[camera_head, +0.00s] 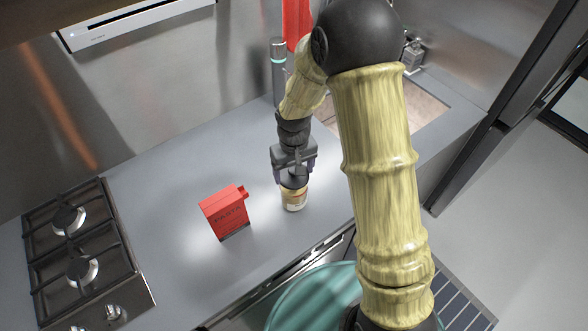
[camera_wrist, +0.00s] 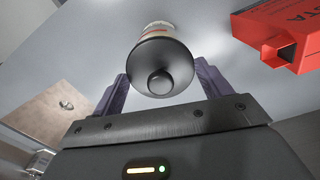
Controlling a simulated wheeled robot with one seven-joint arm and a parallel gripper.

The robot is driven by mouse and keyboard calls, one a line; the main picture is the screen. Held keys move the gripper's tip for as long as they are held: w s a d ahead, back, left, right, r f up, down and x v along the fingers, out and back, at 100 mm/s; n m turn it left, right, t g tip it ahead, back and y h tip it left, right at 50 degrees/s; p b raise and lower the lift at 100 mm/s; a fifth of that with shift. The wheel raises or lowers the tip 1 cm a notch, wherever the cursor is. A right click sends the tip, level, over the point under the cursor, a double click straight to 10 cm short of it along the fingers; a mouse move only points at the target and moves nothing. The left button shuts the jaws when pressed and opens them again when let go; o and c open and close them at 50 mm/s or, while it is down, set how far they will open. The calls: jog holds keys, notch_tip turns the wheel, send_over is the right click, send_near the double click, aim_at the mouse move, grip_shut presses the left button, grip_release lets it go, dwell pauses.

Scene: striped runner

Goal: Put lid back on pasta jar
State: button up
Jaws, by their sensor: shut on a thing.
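The pasta jar (camera_head: 294,200) stands upright on the grey counter, with a pale label band. It also shows in the wrist view (camera_wrist: 157,29), beyond the lid. The dark round lid (camera_wrist: 160,66) with a knob is at the jar's top; in the head view it is a dark band (camera_head: 293,184) below my gripper. My gripper (camera_head: 294,175) points down over the jar, its purple fingers on either side of the lid, shut on it. I cannot tell whether the lid is fully seated or slightly above the rim.
A red pasta box (camera_head: 225,212) stands left of the jar and also shows in the wrist view (camera_wrist: 277,36). A gas hob (camera_head: 80,255) lies further left. A sink (camera_head: 425,108) is behind at right. The counter between hob and box is clear.

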dwell(0.3)
jog(key=o, duration=1)
jog(key=shift+r+p, duration=2.7)
jog(key=shift+r, duration=0.8)
grip_shut()
jog(key=shift+f, duration=0.15)
jog(key=shift+f+b, duration=0.35)
